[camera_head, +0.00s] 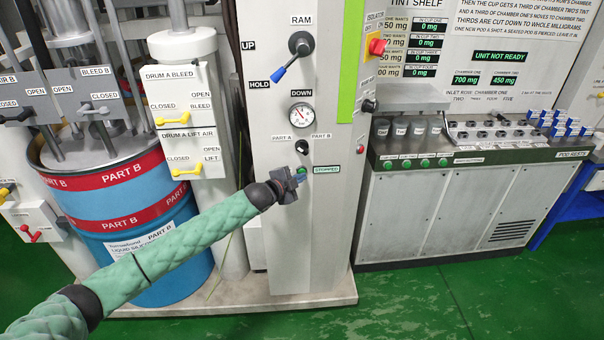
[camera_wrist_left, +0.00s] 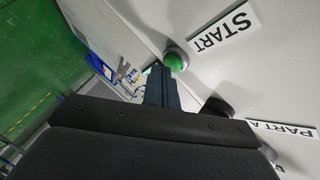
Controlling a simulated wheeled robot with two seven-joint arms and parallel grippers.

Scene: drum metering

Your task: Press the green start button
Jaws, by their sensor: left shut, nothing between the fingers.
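The green start button (camera_head: 303,170) is on the front of the grey control column, left of a small display reading STOPPED (camera_head: 326,169). In the left wrist view the green button (camera_wrist_left: 175,61) sits in a pale ring, with a START label (camera_wrist_left: 222,30) beside it. My left gripper (camera_head: 298,178) is shut and empty, right at the button and partly covering it. In the left wrist view its closed fingertips (camera_wrist_left: 158,72) overlap the button's edge; I cannot tell whether they touch it. My right gripper is not in view.
Above the button are a black part selector (camera_head: 302,147), a gauge (camera_head: 301,115) and the ram lever (camera_head: 292,55). A blue drum (camera_head: 120,220) stands left. A metering bench (camera_head: 440,215) with several green buttons stands right. Green floor is clear in front.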

